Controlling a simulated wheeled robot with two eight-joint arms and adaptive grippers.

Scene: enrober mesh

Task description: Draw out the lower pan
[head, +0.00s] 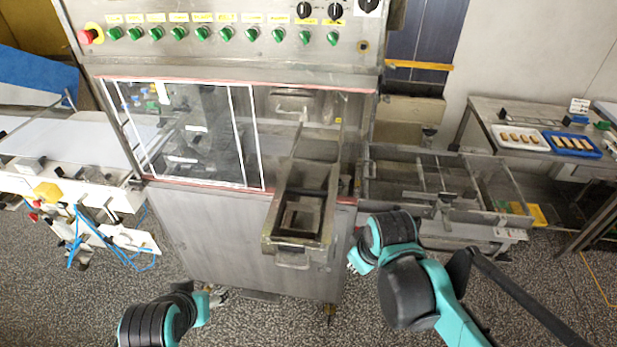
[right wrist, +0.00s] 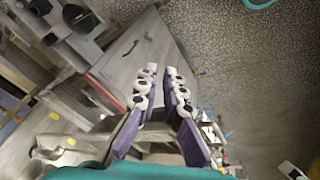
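The lower pan (head: 323,178) is a long grey metal trough that juts out of the front of the machine, with a rectangular opening near its front end. A metal loop handle (head: 293,262) hangs on its front face. My right gripper (head: 353,263) is to the right of the pan's front end, apart from the handle. In the right wrist view its two purple-padded fingers (right wrist: 161,72) stand apart with a gap between them, and I see nothing held. My left gripper (head: 218,296) is low, left of the pan, in front of the cabinet; its finger opening is too small to tell.
The machine's cabinet front (head: 220,235) stands below a clear sliding window (head: 195,135). A wire-mesh conveyor frame (head: 440,190) is close on the right. A white conveyor (head: 70,150) is on the left. Speckled floor in front is free.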

